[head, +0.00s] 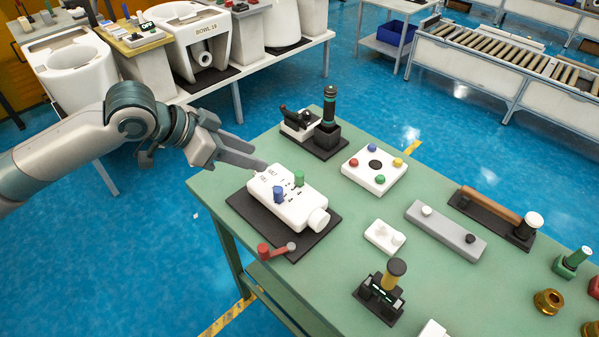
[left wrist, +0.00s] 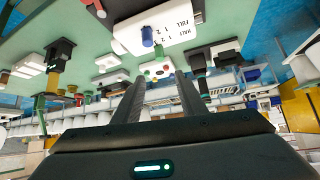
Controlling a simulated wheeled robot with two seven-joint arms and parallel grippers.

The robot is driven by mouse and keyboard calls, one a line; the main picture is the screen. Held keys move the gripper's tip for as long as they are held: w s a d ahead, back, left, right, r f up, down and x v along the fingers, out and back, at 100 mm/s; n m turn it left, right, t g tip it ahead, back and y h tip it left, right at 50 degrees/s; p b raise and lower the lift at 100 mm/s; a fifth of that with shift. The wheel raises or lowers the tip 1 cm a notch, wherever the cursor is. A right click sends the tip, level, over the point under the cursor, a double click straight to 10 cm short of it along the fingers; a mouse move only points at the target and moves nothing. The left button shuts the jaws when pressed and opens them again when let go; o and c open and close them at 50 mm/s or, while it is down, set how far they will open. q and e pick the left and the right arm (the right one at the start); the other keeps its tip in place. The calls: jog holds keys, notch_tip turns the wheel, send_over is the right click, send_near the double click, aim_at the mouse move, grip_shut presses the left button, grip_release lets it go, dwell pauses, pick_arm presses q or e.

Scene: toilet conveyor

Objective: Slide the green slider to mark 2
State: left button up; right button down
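The green slider (head: 299,178) is a small upright peg on a white box (head: 290,205) that lies on a black base plate (head: 245,207). A blue slider (head: 278,194) stands beside it, nearer the front. Printed words and numbers 1 and 2 show on the box in the left wrist view (left wrist: 175,32), where the blue slider (left wrist: 147,36) is clear and the green one is partly behind it. Which mark the green slider is at, I cannot tell. My left gripper (head: 260,158) is open and empty at the box's far-left end, apart from both sliders. My right gripper is not in view.
Toilet bowls on a bench (head: 195,45) are at the back left.

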aim_at(298, 173)
pick_arm(q)
jog(key=p+x, duration=0.3)
jog(key=x, duration=1.4)
jog(key=shift+p, duration=0.4)
